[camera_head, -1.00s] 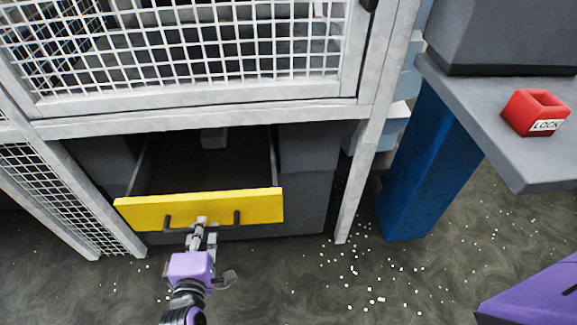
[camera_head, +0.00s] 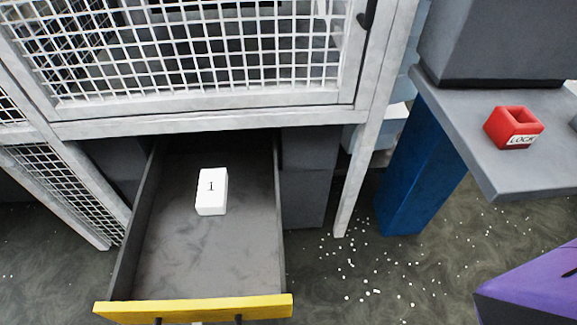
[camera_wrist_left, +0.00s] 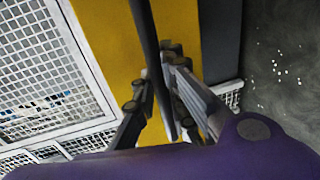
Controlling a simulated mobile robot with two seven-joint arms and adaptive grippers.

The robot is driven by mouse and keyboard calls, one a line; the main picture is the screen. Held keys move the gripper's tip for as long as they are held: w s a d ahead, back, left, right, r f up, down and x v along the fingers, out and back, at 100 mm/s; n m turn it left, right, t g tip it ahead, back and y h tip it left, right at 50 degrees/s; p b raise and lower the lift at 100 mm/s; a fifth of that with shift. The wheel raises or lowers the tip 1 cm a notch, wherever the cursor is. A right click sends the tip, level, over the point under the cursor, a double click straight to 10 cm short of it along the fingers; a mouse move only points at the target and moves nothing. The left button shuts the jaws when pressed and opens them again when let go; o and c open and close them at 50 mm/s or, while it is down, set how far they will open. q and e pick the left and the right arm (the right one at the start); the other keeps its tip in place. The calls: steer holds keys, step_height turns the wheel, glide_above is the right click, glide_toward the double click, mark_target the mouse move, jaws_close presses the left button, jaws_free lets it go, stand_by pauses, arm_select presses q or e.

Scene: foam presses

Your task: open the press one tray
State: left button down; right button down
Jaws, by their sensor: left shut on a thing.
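The press one tray (camera_head: 210,255) is a grey drawer with a yellow front (camera_head: 195,308), pulled far out below the mesh cage in the head view. A white block marked 1 (camera_head: 211,192) lies inside it. The black bar handle (camera_wrist_left: 148,35) on the yellow front shows in the left wrist view. My left gripper (camera_wrist_left: 160,88) is shut on this handle, its fingers on either side of the bar. In the head view the gripper is below the picture edge, and only the tops of the handle posts show. My right gripper is not in view.
A white mesh cage (camera_head: 210,55) stands above the tray, with a frame post (camera_head: 352,180) to its right. A blue leg (camera_head: 420,165) holds a grey shelf (camera_head: 490,165) bearing a red LOCK box (camera_head: 513,128). White bits litter the floor (camera_head: 345,275).

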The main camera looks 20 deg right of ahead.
arm_select(q)
steer(key=f+v, duration=0.2)
steer(key=v, duration=0.7)
steer(key=shift+s, duration=0.25)
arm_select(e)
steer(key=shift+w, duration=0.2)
arm_select(q)
steer(key=shift+a, duration=0.1)
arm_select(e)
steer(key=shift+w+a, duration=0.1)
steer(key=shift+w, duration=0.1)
arm_select(q)
steer(key=c, duration=2.1)
jaws_free()
steer(key=o, duration=0.3)
steer(key=shift+o, duration=0.2)
steer(key=v, duration=1.2)
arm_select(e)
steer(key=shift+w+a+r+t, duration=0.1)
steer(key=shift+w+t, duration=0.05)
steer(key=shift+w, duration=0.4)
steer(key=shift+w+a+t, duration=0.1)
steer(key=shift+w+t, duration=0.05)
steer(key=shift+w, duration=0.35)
